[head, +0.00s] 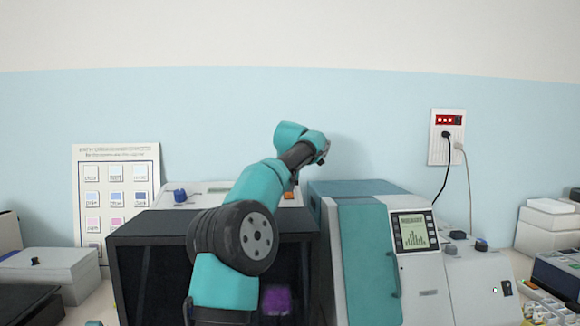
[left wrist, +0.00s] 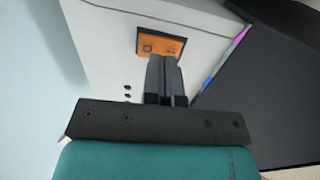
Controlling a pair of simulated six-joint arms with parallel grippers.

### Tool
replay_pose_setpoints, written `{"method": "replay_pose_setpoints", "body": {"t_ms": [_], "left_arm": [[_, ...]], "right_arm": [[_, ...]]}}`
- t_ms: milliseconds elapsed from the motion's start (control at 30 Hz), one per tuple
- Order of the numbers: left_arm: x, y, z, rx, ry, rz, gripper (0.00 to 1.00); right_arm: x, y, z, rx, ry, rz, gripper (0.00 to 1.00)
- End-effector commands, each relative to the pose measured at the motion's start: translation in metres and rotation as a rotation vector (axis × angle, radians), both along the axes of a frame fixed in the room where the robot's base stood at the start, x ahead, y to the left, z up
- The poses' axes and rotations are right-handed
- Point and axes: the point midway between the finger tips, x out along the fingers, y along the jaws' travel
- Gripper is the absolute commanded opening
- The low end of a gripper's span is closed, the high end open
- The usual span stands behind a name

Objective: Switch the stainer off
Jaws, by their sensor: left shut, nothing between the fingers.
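A machine with a black open-fronted housing (head: 150,237) and a white upper part stands at centre left in the head view; I take it to be the stainer. An orange panel with a dark frame (left wrist: 173,43) sits on its white face (left wrist: 105,45) in the left wrist view. My left gripper (left wrist: 163,60) is shut and empty, its fingertips at the lower edge of the orange panel; I cannot tell if they touch it. In the head view my left arm covers part of the housing, and the fingertips are hidden. My right gripper is in neither view.
A teal and white machine with a screen (head: 414,232) stands close on the right. A wall outlet (head: 446,137) with plugged cords is behind it. A purple item (head: 276,300) is inside the black housing. A grey box (head: 50,272) and a chart (head: 116,188) are at left.

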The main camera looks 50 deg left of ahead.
Motion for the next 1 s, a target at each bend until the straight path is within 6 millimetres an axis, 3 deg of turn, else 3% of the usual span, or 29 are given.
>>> {"method": "replay_pose_setpoints", "body": {"t_ms": [600,1000], "left_arm": [[-0.035,-0.034,0.09,0.0,-0.003,0.009,0.0],[-0.042,-0.043,0.11,0.0,0.0,0.01,0.0]], "right_arm": [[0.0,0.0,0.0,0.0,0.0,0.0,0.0],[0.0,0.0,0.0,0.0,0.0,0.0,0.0]]}}
